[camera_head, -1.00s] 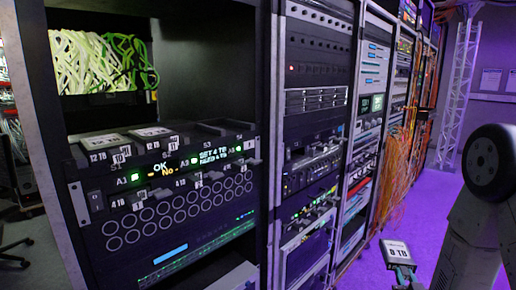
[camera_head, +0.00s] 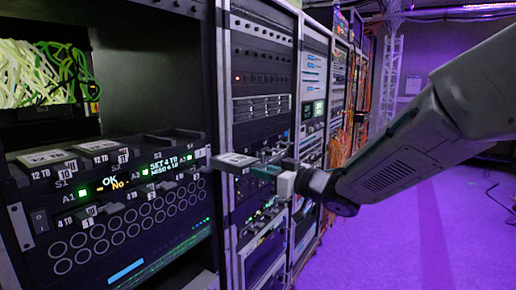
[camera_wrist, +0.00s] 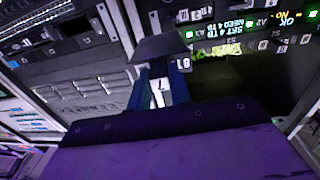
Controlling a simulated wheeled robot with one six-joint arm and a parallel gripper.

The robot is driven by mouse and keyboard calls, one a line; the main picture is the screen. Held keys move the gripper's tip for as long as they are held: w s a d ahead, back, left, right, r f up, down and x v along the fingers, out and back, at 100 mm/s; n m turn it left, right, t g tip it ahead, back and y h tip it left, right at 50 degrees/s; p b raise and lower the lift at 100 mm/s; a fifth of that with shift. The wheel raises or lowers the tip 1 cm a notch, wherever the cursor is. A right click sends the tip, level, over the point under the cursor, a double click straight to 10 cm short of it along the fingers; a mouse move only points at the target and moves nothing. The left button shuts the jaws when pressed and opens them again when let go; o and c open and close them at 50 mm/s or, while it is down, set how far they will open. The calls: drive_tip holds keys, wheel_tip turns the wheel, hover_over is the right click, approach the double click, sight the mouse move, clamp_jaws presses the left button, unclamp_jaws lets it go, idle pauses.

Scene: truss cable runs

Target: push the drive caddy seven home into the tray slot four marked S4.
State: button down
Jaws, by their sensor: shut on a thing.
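A drive caddy (camera_head: 236,160) with a white top label juts out level in front of the tray's right end. Its number is too small to read. My gripper (camera_head: 265,172) is shut on its near end; its blue fingers also show in the wrist view (camera_wrist: 160,86). The tray (camera_head: 140,166) is a dark rack unit with slot marks S1 to S4 along its top edge; the S4 mark (camera_head: 187,141) is nearest the held caddy. The caddy appears apart from the slot mouth, but I cannot tell the exact gap.
A small display (camera_head: 167,162) shows green text. A rack post (camera_head: 218,100) and another equipment rack (camera_head: 265,105) stand close by the gripper.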

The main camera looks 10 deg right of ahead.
drive_tip(key=s+a+r+n+g+y, duration=0.1)
drive_tip(key=s+a+r, duration=0.1)
drive_tip(key=s+r, duration=0.45)
drive_tip(key=w+a+r, duration=0.1)
drive_tip(key=w+a, duration=0.3)
drive_tip(key=w, duration=0.1)
drive_tip(key=shift+w+a, duration=0.15)
drive_tip(key=shift+a, duration=0.1)
drive_tip(key=shift+w+a, duration=0.25)
drive_tip(key=shift+a, duration=0.05)
idle(0.7)
drive_tip(key=shift+x, duration=1.05)
drive_tip(key=shift+w+a, duration=0.1)
drive_tip(key=shift+a, duration=0.05)
idle(0.3)
drive_tip(key=shift+x, duration=1.35)
drive_tip(key=shift+a, duration=0.1)
drive_tip(key=shift+x, duration=2.95)
drive_tip(key=shift+w+a, duration=0.3)
